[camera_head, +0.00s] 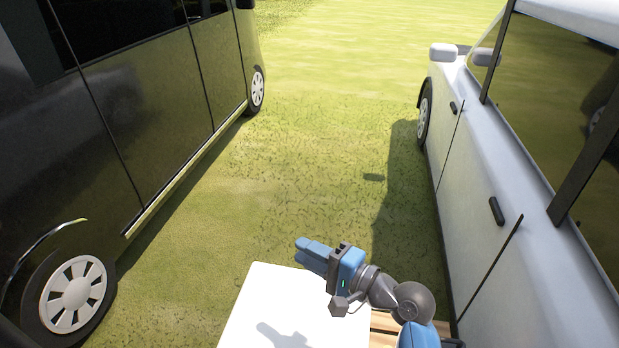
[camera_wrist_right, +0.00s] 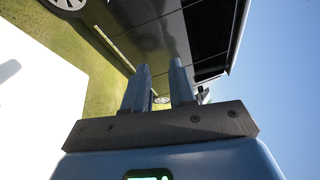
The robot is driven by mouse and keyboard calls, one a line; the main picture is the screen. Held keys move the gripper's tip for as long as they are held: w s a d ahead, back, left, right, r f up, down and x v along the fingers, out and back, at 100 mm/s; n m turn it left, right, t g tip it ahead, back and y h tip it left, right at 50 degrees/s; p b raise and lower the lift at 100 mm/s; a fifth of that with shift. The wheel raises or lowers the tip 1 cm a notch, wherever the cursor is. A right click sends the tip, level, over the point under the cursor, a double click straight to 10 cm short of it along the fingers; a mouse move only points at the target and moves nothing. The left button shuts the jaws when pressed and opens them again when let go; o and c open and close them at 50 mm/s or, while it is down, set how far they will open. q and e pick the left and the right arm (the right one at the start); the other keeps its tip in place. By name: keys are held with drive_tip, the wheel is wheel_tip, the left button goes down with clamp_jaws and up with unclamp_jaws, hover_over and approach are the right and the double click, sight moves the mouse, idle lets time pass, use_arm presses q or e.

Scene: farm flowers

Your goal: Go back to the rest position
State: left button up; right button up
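My right gripper (camera_head: 308,252) reaches in from the lower right in the head view, over the upper right part of a white flat surface (camera_head: 245,318), and points to the left. In the right wrist view its two blue fingers (camera_wrist_right: 161,88) stand apart with a gap between them. Nothing is held between them. My left gripper is not in view.
A black van (camera_head: 130,110) stands on the left and a white vehicle (camera_head: 500,230) on the right, close to my right arm. Grass (camera_head: 270,170) lies open between them. Wooden slats (camera_head: 385,322) show beside the white surface.

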drive_tip(key=w+d+r+n+t+h, duration=0.1)
drive_tip(key=w+d+r+t, duration=0.2)
drive_tip(key=t, duration=0.1)
drive_tip(key=s+d+f+n+t+h, duration=0.1)
drive_tip(key=s+d+f+t+h, duration=0.15)
drive_tip(key=d+h, duration=0.3)
drive_tip(key=s+d+f+n+t+h, duration=0.1)
drive_tip(key=d+f+n+t+h, duration=0.2)
drive_tip(key=d, duration=0.4)
drive_tip(key=s+d+f+n+h, duration=0.1)
drive_tip(key=s+d+f+h, duration=0.1)
drive_tip(key=s+f, duration=0.4)
drive_tip(key=s+d+f+n+g+h, duration=0.1)
drive_tip(key=s+f, duration=0.5)
drive_tip(key=s, duration=0.8)
drive_tip(key=d+n+h, duration=0.1)
drive_tip(key=d+h, duration=0.1)
drive_tip(key=d, duration=0.1)
drive_tip(key=shift+s+d+n, duration=0.2)
drive_tip(key=shift+d+n, duration=0.05)
drive_tip(key=shift+n, duration=0.05)
drive_tip(key=shift+s+g, duration=0.1)
drive_tip(key=shift+g, duration=0.15)
